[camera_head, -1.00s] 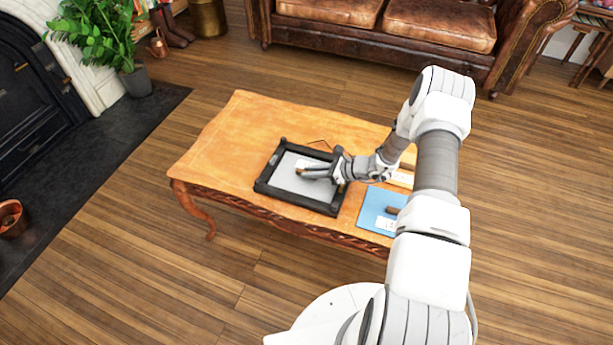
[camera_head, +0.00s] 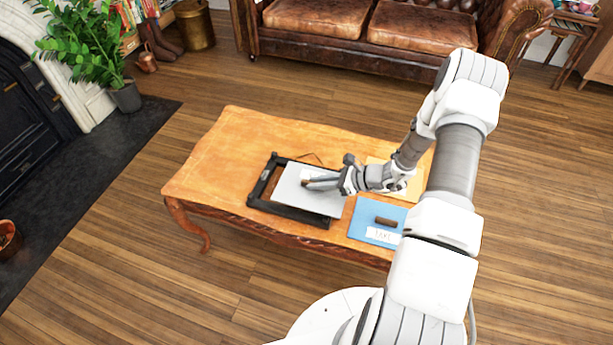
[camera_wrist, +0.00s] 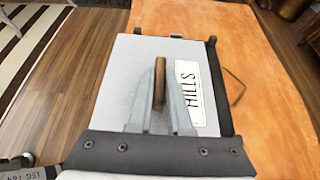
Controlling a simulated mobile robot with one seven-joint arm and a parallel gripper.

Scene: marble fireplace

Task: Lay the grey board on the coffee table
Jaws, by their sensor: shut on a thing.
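The grey board (camera_head: 318,201) is a flat plate with a brown wooden handle and a white label reading "HILLS" in the wrist view (camera_wrist: 120,85). My gripper (camera_head: 310,183) is shut on the handle from above; its fingers flank the handle in the wrist view (camera_wrist: 160,100). The board appears raised and overlaps the right part of a black frame (camera_head: 262,182), whose left part is uncovered. The coffee table (camera_head: 215,150) is orange-brown wood with carved edges. The gap under the board is hidden.
A blue board (camera_head: 362,222) with a brown handle and white label lies at the table's front right. A yellowish board (camera_head: 412,188) lies behind it, partly hidden by my arm. The table's left end is bare. A leather sofa (camera_head: 370,30) stands beyond.

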